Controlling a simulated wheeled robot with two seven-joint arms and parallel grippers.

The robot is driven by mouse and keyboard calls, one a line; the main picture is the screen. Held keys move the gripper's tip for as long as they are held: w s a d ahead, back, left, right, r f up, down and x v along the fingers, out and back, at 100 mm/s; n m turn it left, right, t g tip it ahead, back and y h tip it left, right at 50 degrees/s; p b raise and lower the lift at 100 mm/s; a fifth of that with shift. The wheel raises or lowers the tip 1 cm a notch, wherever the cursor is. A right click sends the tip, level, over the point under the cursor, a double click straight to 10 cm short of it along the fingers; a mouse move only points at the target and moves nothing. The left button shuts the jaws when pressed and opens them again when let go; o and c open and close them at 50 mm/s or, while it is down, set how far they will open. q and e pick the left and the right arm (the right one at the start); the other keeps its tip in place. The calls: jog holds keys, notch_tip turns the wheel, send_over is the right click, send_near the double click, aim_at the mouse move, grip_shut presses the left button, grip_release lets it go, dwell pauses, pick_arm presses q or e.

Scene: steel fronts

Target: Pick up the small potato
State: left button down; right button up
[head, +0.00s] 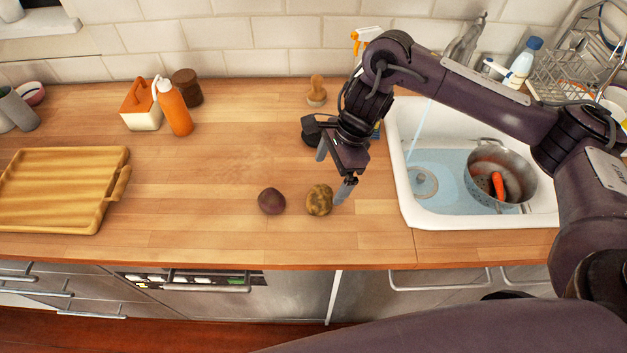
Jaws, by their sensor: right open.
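A small brownish-yellow potato (319,200) lies on the wooden counter near its front edge. A dark reddish-purple round vegetable (271,201) lies just to its left, a little apart from it. My right gripper (333,174) is open and points down over the counter. One fingertip is close to the right side of the potato, and the other is higher in the picture, behind it. I cannot tell whether a finger touches the potato. Nothing is between the fingers that I can see. My left gripper is not in view.
A white sink (408,190) on the right holds a metal colander (472,185) with a carrot (498,185). A wooden tray (60,222) lies at the left. An orange bottle (174,108) and a dark jar (187,87) stand at the back.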

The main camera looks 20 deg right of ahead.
aim_at(323, 193)
jog(key=shift+a+f, duration=0.1)
jog(key=shift+f, duration=0.3)
jog(key=shift+s+a+f, duration=0.2)
jog(key=shift+s+f, duration=0.05)
jog(key=shift+f, duration=0.2)
jog(key=shift+s+a+f, duration=0.15)
jog(key=shift+s+f, duration=0.1)
jog(key=shift+f, duration=0.15)
jog(key=shift+a+f, duration=0.15)
jog(key=shift+f, duration=0.2)
jog(key=p+x, duration=0.1)
jog(key=x, duration=0.2)
jog(key=shift+w+f+p, duration=0.1)
jog(key=shift+f+p, duration=0.3)
jog(key=shift+f, duration=0.1)
jog(key=shift+c, duration=0.2)
jog(key=c, duration=0.5)
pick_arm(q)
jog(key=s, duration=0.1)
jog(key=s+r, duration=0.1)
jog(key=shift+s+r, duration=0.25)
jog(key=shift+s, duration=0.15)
pick_arm(e)
jog(key=c, duration=0.5)
jog(key=shift+c, duration=0.2)
